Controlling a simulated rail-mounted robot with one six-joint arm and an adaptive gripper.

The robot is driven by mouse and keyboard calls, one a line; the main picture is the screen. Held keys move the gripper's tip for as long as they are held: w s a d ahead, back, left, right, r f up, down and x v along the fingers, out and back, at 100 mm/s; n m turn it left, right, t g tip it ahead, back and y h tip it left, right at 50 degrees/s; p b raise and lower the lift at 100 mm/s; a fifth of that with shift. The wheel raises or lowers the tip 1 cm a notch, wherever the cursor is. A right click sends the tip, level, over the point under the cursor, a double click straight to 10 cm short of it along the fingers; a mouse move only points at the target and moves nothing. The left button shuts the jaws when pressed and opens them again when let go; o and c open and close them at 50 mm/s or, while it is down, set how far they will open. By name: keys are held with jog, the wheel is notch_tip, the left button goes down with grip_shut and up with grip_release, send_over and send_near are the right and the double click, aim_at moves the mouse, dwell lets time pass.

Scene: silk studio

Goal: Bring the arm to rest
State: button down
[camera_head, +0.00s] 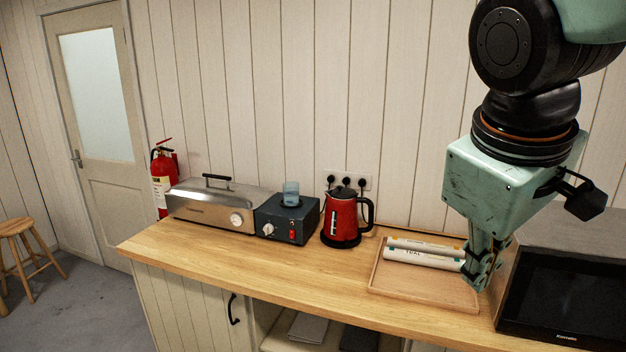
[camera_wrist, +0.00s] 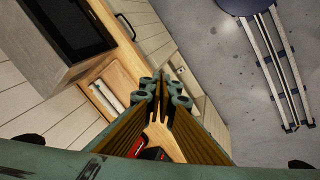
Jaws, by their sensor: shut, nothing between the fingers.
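My gripper (camera_head: 478,272) hangs from my arm at the right of the head view, fingers pointing down. It is in front of the right part of a wooden tray (camera_head: 392,291) and beside the microwave. In the wrist view my gripper (camera_wrist: 163,78) shows at the centre, its fingers together and nothing between them. The fingers hide part of the counter behind them. My arm is bent above the counter's right end.
On the wooden counter (camera_head: 270,275) stand a metal steamer box (camera_head: 215,204), a dark warmer unit (camera_head: 287,222), a red kettle (camera_head: 343,218) and a microwave (camera_head: 562,295). White rolls (camera_head: 423,261) lie in the tray. A stool (camera_head: 22,240) stands far left. In the wrist view, open grey floor (camera_wrist: 240,110) surrounds an ironing-board-like stand (camera_wrist: 275,50).

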jog(key=s+a+f+m+y, duration=0.2)
jog(key=s+m, duration=0.3)
jog(key=s, duration=0.9)
jog(key=shift+s+a+f+b, duration=0.25)
jog(key=shift+a+f+b, duration=0.05)
jog(key=shift+a+f, duration=0.4)
